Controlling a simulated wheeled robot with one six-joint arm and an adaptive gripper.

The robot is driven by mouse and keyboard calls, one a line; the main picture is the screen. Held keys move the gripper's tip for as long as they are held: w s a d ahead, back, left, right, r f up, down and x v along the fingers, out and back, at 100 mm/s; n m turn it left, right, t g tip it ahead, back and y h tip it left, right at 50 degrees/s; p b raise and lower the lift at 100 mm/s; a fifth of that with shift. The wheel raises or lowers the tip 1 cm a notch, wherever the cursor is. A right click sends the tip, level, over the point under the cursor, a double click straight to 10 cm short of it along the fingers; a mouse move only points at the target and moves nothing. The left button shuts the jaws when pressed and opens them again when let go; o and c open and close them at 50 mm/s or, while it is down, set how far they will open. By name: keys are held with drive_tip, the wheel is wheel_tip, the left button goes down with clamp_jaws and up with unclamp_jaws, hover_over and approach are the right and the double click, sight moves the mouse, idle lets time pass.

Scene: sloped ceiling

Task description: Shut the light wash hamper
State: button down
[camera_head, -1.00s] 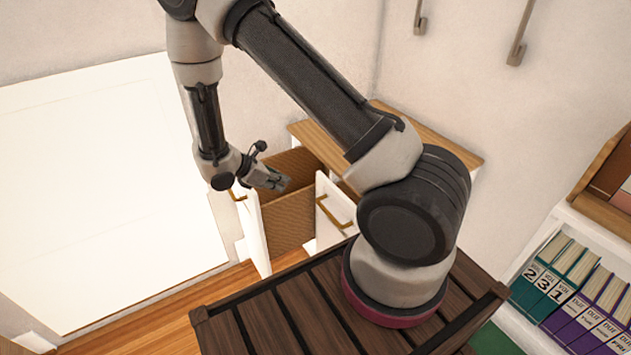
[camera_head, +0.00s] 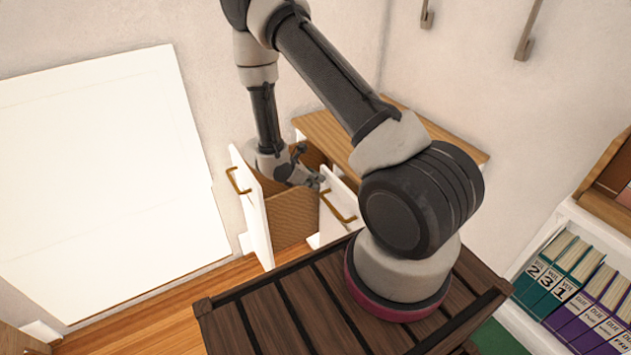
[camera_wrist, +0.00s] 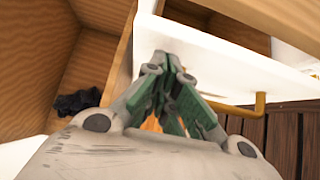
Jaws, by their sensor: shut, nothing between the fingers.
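Two white-fronted pull-out hampers with brass handles stand open in a wood-topped cabinet. The left hamper (camera_head: 291,222) has brown sides and is pulled out further; its white front (camera_head: 254,210) faces left. The right hamper's white front (camera_head: 338,207) is partly open. In the wrist view the left hamper's wooden inside (camera_wrist: 30,60) holds a dark cloth (camera_wrist: 75,102). The right hamper's white front (camera_wrist: 225,72) also shows there, with part of its inside behind. No label tells which is light wash. My gripper (camera_head: 320,180) is shut and empty, close by the right front's upper left edge; contact is unclear.
The cabinet's wooden top (camera_head: 325,130) lies behind the hampers. A brass handle (camera_wrist: 260,103) sticks out near my gripper. A large white panel (camera_head: 105,180) is at the left. A shelf with binders (camera_head: 560,285) stands at the right. Wooden floor (camera_head: 170,312) is clear at the front left.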

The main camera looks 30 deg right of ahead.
sight(326, 173)
drive_tip(key=d, duration=0.5)
drive_tip(key=shift+w+d, duration=0.1)
idle(0.4)
drive_tip(key=a, duration=0.5)
drive_tip(key=shift+r, duration=0.25)
drive_tip(key=v, duration=0.9)
drive_tip(key=s+r+m+t+y, duration=0.1)
drive_tip(key=s+r+m+y, duration=0.2)
drive_tip(key=r, duration=0.9)
drive_tip(key=s+d+r+m+t+y, duration=0.1)
drive_tip(key=s+r+m+y, duration=0.2)
drive_tip(key=s+r+m, duration=0.6)
drive_tip(key=s+d+r+m+t+y, duration=0.1)
drive_tip(key=s+r+m, duration=0.5)
drive_tip(key=s+r, duration=0.7)
drive_tip(key=shift+s+r+t+y, duration=0.3)
drive_tip(key=shift+r+t+y, duration=0.2)
drive_tip(key=shift+r+y, duration=0.4)
